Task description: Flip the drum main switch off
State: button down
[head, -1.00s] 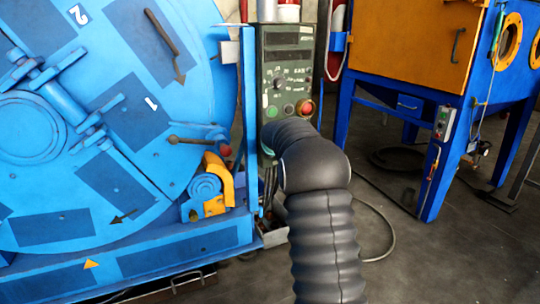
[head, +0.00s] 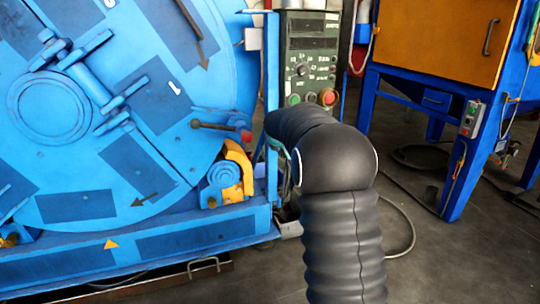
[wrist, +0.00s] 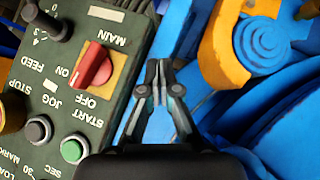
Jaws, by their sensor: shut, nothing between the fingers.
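The main switch (wrist: 94,66) is a red rotary knob on a yellow plate, on the green control panel (wrist: 118,27) in the wrist view. MAIN, ON and OFF are printed around it, all turned in this view. I cannot tell for sure which label the knob points to. My gripper (wrist: 158,68) is shut and empty, with its fingertips to the right of the switch, just past the panel's edge in the picture. In the head view the green control panel (head: 310,50) stands beside the drum; my arm hides my gripper, and I cannot make out the main switch there.
A green start button (wrist: 72,150) and a dark jog button (wrist: 38,130) sit near the switch. The blue drum (head: 100,100) fills the left of the head view. An orange and blue cabinet (head: 440,45) stands at the right, with open floor before it.

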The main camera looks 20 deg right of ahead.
jog(key=s+a, duration=0.4)
jog(key=shift+s+r+b, duration=0.2)
jog(key=shift+r+b, duration=0.05)
jog(key=shift+b, duration=0.05)
